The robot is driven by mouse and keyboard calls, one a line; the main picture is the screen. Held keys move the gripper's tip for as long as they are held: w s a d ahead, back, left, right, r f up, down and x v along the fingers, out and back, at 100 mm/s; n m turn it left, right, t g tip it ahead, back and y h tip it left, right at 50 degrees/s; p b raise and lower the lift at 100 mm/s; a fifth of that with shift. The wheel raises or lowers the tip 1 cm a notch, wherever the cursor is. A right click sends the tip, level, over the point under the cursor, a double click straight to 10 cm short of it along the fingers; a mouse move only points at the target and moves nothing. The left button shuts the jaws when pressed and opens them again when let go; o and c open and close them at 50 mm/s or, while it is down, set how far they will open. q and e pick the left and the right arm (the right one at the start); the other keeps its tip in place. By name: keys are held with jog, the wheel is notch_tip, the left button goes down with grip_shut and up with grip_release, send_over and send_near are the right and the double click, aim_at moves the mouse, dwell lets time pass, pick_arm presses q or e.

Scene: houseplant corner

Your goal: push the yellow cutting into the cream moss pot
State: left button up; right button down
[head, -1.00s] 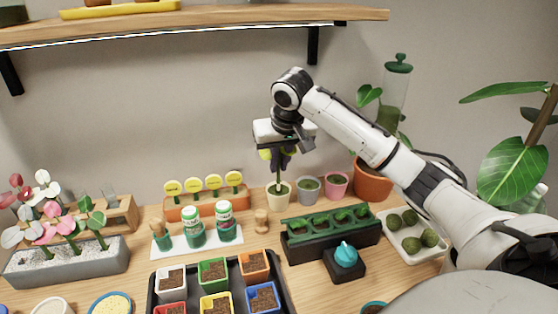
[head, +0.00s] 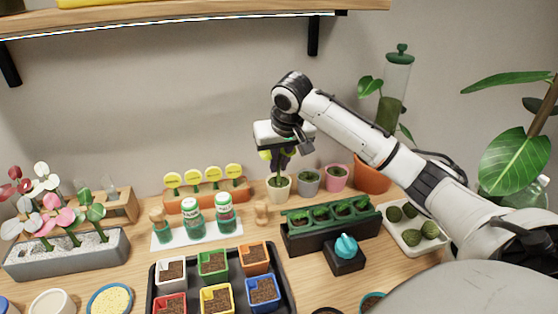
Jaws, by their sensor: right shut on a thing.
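My right gripper (head: 282,158) points down above the cream moss pot (head: 279,189) at the back of the table. It is shut on the yellow cutting (head: 265,155), whose yellow leaf shows beside the fingers. The green stem runs down from the fingers, nearly upright, and its lower end meets the moss in the pot's mouth. How deep the stem sits I cannot tell. My left gripper is not in view.
A grey pot (head: 308,181) and a pink pot (head: 337,177) stand close to the right of the cream pot. A planter with yellow round tags (head: 207,199) is on the left. In front are a wooden peg (head: 261,212) and a dark seedling trough (head: 330,234).

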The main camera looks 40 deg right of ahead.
jog(key=shift+f, duration=0.55)
jog(key=c, duration=1.3)
grip_release()
jog(key=shift+r+p, duration=0.45)
jog(key=shift+r, duration=3.05)
jog(key=shift+f+b, duration=0.55)
jog(key=shift+f, duration=3)
jog(key=shift+r, duration=0.1)
